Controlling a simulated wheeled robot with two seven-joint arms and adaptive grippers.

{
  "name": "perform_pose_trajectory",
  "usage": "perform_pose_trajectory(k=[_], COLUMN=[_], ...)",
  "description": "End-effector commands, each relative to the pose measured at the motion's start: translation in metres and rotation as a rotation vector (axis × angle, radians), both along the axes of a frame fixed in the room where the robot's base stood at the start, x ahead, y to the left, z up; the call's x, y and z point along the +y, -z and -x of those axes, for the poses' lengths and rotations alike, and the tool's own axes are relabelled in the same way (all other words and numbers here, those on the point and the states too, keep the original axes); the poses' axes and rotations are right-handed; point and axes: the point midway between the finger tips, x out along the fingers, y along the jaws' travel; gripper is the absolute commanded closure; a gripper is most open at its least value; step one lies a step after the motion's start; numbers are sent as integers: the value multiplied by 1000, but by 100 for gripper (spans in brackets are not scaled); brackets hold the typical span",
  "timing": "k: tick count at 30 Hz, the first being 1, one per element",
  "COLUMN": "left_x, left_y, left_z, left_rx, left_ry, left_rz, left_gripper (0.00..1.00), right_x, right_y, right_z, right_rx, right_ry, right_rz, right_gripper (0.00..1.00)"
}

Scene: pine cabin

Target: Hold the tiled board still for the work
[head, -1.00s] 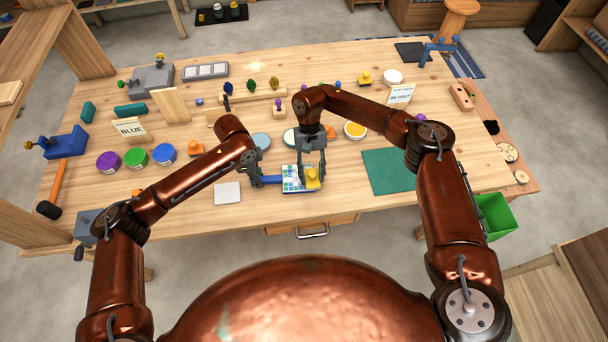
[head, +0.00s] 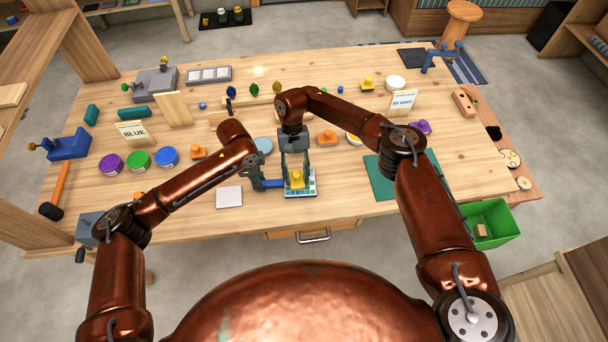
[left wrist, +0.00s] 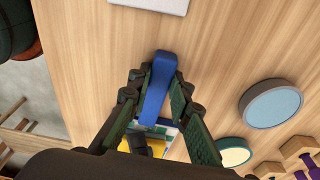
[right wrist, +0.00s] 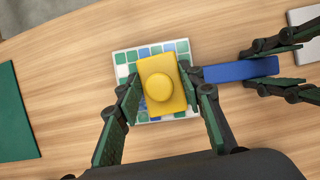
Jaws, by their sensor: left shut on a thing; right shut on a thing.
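The tiled board (head: 301,192) lies flat on the bench near its front edge, with blue, green and white tiles. Its blue handle (right wrist: 240,71) sticks out to the side, and it also shows in the left wrist view (left wrist: 158,90). My left gripper (head: 268,184) is shut on that handle. My right gripper (right wrist: 160,86) is shut on a yellow block with a round knob (right wrist: 158,87), which is over the board and covers its middle tiles. Whether the block touches the tiles I cannot tell. In the left wrist view the board is mostly hidden.
A white square (head: 229,196) lies left of the board and a green mat (head: 385,178) to the right. A grey-blue disc (head: 263,145) is just behind. Purple, green and blue tubs (head: 138,160) stand left. A green bin (head: 490,222) is off the right edge.

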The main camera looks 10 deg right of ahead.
Motion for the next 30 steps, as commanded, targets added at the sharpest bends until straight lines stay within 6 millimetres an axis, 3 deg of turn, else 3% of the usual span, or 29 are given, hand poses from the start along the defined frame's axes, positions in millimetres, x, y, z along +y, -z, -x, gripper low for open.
perform_pose_trajectory(k=[8,30], left_x=[0,0], left_y=[0,0], left_z=[0,0], left_rx=[-1,-1], left_ry=[1,0], left_rz=[1,0], left_gripper=[100,100], right_x=[3,-67], right_y=[0,1], right_z=[-20,-13], right_rx=[0,1], right_ry=[1,1], right_rz=[2,1], right_gripper=[87,87])
